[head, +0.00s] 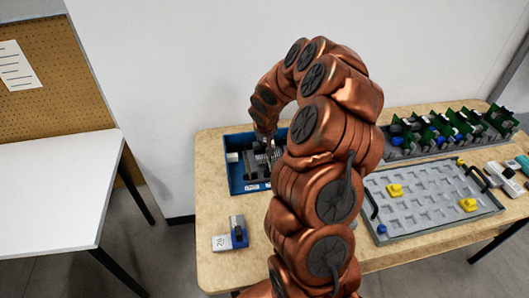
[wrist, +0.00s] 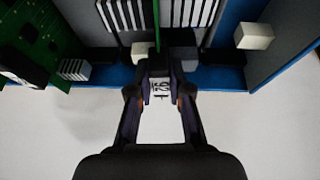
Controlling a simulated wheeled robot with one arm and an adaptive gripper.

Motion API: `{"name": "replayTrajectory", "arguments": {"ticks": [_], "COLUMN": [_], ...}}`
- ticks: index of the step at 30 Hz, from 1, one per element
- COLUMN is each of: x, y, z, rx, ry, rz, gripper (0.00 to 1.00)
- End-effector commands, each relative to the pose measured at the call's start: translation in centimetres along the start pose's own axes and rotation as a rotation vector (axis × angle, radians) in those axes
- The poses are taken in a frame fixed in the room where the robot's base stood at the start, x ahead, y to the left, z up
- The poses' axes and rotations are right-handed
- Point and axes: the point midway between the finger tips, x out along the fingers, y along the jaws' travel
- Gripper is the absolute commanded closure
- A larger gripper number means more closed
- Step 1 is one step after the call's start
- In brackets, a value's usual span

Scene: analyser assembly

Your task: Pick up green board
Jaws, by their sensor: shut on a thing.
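In the wrist view a green board (wrist: 38,38) with chips lies at the upper left, apart from my fingers. My gripper (wrist: 160,80) is shut on a small white part (wrist: 159,88) with black printed characters. A thin green strip (wrist: 142,50) shows just beyond the fingertips; I cannot tell whether it belongs to the held part. In the head view my gripper (head: 265,140) is at the blue box (head: 236,180), and my arm hides part of the box. Several green boards (head: 432,130) stand upright in a rack at the back right, away from my gripper.
A grey tray (head: 420,190) with yellow pieces (head: 395,190) lies on the right of the wooden table. A white and blue block (head: 231,238) sits in front of the blue box. A white table (head: 55,190) stands at left, with a floor gap between. The table's front left is mostly clear.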

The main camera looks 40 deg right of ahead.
Motion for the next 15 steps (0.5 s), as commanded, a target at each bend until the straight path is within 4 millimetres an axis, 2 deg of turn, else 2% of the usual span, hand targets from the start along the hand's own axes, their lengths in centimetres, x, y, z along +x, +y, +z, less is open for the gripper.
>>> {"name": "replayTrajectory", "arguments": {"ticks": [10,15], "x": [-0.2,-1.7], "y": [0.0,0.1], "z": [-0.1,-0.8], "rx": [0.000,0.000], "ry": [0.000,0.003], "rz": [0.000,0.000], "gripper": [1.00,1.00]}}
